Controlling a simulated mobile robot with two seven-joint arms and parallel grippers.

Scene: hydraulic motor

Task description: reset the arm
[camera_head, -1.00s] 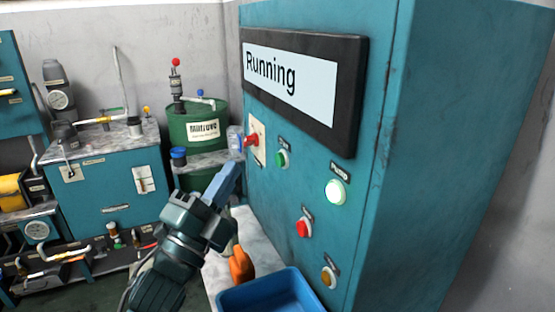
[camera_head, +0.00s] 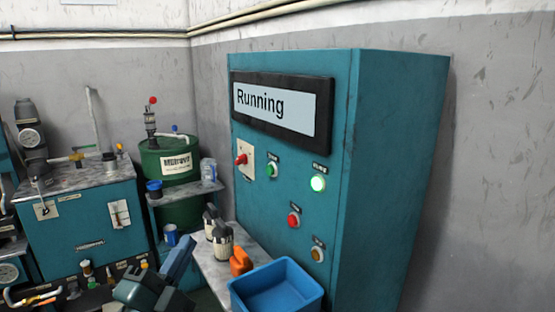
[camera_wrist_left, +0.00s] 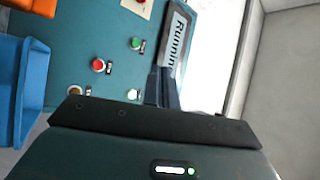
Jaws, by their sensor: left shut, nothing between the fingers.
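My left gripper (camera_head: 178,256) is low in the head view, left of the small side table and away from the control cabinet. Its fingers are shut with nothing between them. In the left wrist view the left gripper (camera_wrist_left: 162,88) points toward the cabinet panel. The teal control cabinet (camera_head: 400,180) has a display (camera_head: 275,108) reading "Running". My right gripper is not seen.
A blue bin (camera_head: 277,286) stands below the cabinet front. An orange object (camera_head: 241,262) and dark-topped bottles (camera_head: 222,241) are on the side table (camera_head: 207,268). A green drum (camera_head: 170,165) and teal machine (camera_head: 80,215) stand left. Open space is above the gripper.

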